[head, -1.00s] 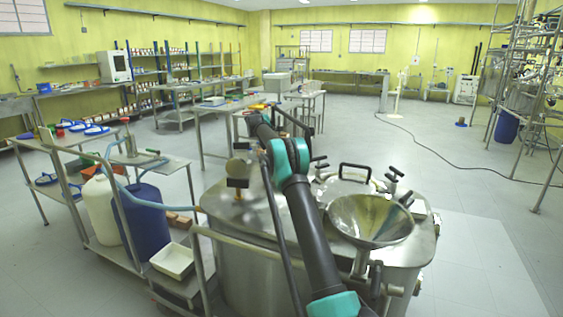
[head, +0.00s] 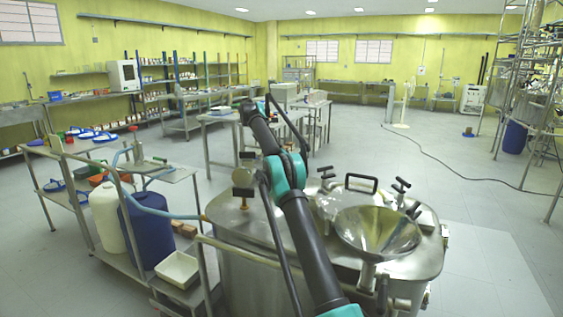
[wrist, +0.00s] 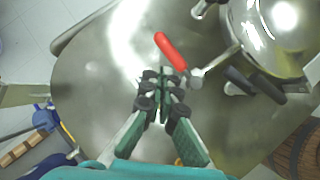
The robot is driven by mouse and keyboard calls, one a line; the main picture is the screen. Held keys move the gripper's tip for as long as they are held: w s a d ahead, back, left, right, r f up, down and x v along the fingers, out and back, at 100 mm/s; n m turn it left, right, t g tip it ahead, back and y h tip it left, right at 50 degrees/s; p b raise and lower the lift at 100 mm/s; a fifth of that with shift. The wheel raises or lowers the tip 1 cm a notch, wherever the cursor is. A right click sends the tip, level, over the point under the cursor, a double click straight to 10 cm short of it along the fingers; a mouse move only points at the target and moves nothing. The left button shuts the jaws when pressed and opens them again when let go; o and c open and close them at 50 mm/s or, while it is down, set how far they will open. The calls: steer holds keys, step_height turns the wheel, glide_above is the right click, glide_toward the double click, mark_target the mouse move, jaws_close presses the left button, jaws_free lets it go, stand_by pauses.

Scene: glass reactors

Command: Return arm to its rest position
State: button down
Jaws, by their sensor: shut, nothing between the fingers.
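My arm (head: 310,240) reaches from the bottom of the head view up and forward over the steel reactor's left part, and my gripper is not clear there. In the wrist view my gripper (wrist: 163,75) points down over the reactor's metal lid (wrist: 85,85). Its green and black fingers are together with nothing held. A red-handled valve (wrist: 171,52) shows just beyond the fingertips in that view. I cannot tell how far above it the fingers are.
The reactor (head: 255,235) carries a steel funnel (head: 380,228) and a black-handled hatch (head: 360,183) right of my arm. At left stand a blue drum (head: 148,232), a white drum (head: 107,217) and a white tray (head: 178,268). Open floor (head: 470,190) lies at right.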

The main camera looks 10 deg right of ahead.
steer(key=s+r+m+t+y, duration=0.1)
steer(key=s+r+m+y, duration=0.1)
steer(key=s+m, duration=0.65)
steer(key=s+f+m+y, duration=0.1)
steer(key=s+f, duration=0.3)
steer(key=s, duration=0.8)
steer(key=s+f+m+t+y, duration=0.1)
steer(key=s+f+m, duration=0.2)
steer(key=s, duration=0.8)
steer(key=s+f+m+y, duration=0.1)
steer(key=s+f+m, duration=0.2)
steer(key=s, duration=0.9)
steer(key=shift+s+f+t, duration=0.15)
steer(key=shift+f, duration=0.55)
steer(key=shift+s+f+t, duration=0.15)
steer(key=shift+f, duration=0.5)
steer(key=s+f+m, duration=0.2)
steer(key=s+f, duration=0.2)
steer(key=s, duration=0.4)
steer(key=s+a+f+m+y, duration=0.1)
steer(key=s+f+m, duration=0.1)
steer(key=s+f, duration=0.3)
steer(key=s, duration=0.4)
steer(key=shift+a+f+t, duration=0.25)
steer(key=shift+f+t, duration=0.05)
steer(key=shift+t, duration=0.1)
